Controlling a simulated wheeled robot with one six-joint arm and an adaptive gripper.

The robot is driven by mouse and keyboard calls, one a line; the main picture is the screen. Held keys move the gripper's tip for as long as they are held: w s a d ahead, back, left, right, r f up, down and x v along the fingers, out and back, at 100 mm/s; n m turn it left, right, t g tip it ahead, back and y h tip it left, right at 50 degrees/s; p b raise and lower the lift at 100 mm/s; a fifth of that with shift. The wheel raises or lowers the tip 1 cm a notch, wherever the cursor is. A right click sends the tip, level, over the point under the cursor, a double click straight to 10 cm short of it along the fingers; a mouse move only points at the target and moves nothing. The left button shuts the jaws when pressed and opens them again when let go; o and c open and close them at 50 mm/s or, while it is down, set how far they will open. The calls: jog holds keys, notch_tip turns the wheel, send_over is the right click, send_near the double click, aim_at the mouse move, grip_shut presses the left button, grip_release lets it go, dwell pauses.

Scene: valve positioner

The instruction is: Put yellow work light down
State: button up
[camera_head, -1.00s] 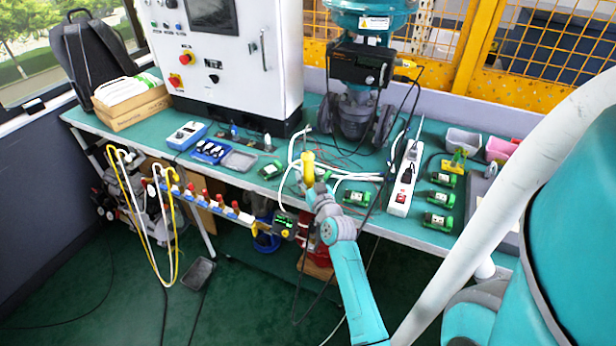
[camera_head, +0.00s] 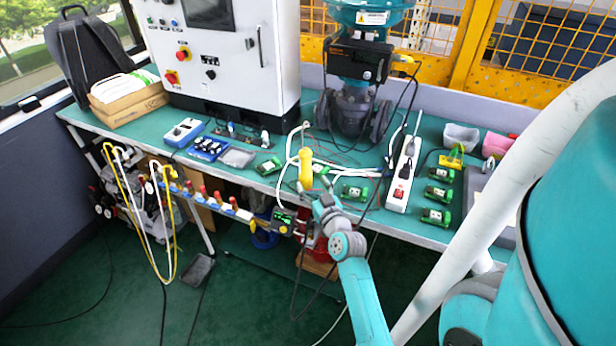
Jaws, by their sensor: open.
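The yellow work light (camera_head: 306,166) stands roughly upright by the front edge of the green bench (camera_head: 345,213), among white cables. Its lower end is close to my gripper and partly hard to make out. My gripper (camera_head: 318,193) is open, just below and to the right of the light in the picture, at the bench's front edge. A small gap seems to show between them, but I cannot tell for sure whether they touch.
The valve with its positioner (camera_head: 357,60) stands behind the light. Several green terminal modules (camera_head: 437,193) and a white power strip (camera_head: 402,178) lie to the right. Cables clutter the middle.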

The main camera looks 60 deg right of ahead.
jog(key=s+a+f+n+y, duration=0.15)
jog(key=s+a, duration=0.25)
jog(key=a, duration=0.5)
jog(key=s+a+f+n+y, duration=0.15)
jog(key=s+a, duration=0.25)
jog(key=a, duration=0.6)
jog(key=s+a+f+y, duration=0.2)
jog(key=s+a, duration=0.2)
jog(key=a, duration=0.5)
jog(key=s+a+r+n+t+y, duration=0.1)
jog(key=s+a+r+n+y, duration=0.4)
jog(key=s+a, duration=0.7)
notch_tip(320, 180, up, 2)
jog(key=s+y, duration=0.1)
jog(key=s, duration=0.1)
jog(key=shift+s+a+y, duration=0.3)
jog(key=shift+a, duration=0.05)
jog(key=shift+d+r, duration=0.1)
jog(key=shift+d, duration=0.05)
